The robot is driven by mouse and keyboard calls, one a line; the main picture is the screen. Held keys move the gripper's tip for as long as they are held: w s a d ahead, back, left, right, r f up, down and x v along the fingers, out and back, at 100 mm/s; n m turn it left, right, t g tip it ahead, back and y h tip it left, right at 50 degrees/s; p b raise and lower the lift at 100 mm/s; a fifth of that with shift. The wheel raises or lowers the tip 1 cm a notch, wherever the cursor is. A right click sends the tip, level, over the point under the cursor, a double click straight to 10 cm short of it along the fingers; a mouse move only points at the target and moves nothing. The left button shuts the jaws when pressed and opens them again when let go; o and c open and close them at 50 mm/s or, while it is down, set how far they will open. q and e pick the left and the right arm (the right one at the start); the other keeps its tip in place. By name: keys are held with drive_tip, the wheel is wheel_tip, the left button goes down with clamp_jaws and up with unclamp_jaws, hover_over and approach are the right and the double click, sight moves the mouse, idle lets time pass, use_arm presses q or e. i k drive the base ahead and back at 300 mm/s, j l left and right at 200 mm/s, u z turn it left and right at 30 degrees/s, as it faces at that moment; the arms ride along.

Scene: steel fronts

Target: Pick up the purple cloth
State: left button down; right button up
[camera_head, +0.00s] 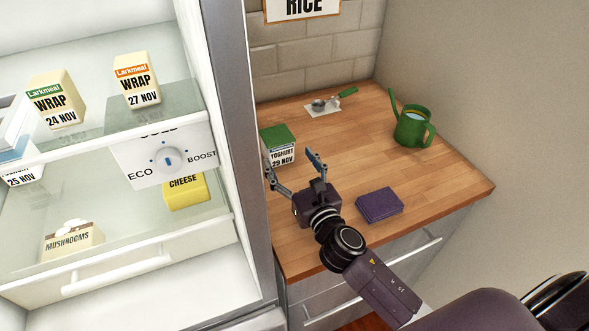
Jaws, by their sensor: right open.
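The purple cloth (379,205) lies folded flat on the wooden counter near its front edge. My right gripper (291,162) is open and empty, above the counter to the left of the cloth. Its fingers point away toward the back wall, near a yoghurt carton. The gripper does not touch the cloth. My left gripper is not in view.
On the wooden counter (340,150) stand a yoghurt carton (279,146) with a green top, a green watering can (411,128) and a green-handled tool (332,101) on a white card. An open fridge (240,170) with food borders the counter's left. The counter's middle is clear.

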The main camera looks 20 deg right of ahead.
sight(378, 205)
drive_tip(key=z, duration=1.35)
